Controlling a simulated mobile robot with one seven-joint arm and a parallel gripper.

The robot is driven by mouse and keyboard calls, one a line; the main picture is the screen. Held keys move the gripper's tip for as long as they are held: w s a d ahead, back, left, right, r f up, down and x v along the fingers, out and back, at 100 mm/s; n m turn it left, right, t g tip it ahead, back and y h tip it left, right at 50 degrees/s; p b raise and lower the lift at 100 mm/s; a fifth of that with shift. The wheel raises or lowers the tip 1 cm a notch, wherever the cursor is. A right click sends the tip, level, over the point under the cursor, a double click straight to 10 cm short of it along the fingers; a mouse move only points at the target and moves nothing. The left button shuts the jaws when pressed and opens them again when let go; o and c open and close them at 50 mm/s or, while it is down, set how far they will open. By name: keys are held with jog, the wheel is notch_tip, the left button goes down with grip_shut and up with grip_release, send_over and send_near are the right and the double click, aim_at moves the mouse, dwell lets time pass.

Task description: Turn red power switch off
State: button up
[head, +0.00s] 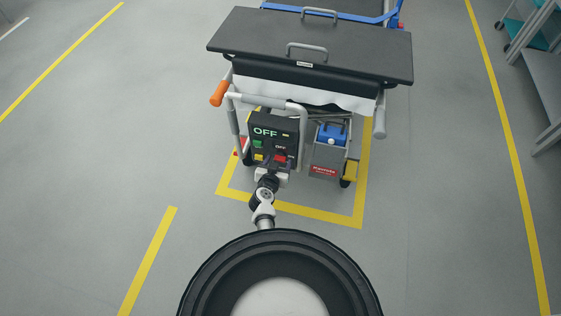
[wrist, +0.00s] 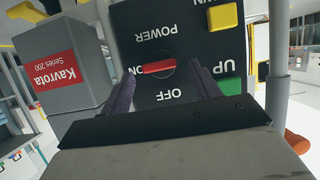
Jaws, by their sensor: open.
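The red power switch (wrist: 158,67) is a short bar on a dark control panel (wrist: 238,48). In the wrist view, where the lettering is upside down, the bar lies sideways, in line with the "ON" label at its left; "OFF" is printed below it. The switch also shows in the head view (head: 281,158), on the panel (head: 288,126) with a large green "OFF" at its top. My gripper (wrist: 149,62) is open, one finger on each side of the switch. I cannot tell if the fingers touch it. In the head view my wrist partly covers the panel's lower edge.
Green (wrist: 229,87) and yellow (wrist: 222,16) buttons sit beside the switch. A grey "Kavrota" box (wrist: 90,95) stands next to the panel. A grey handle frame with an orange grip (head: 220,93) and a dark padded table (head: 310,42) are close by. The floor around is clear.

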jog(key=shift+w, duration=0.15)
jog(key=c, duration=1)
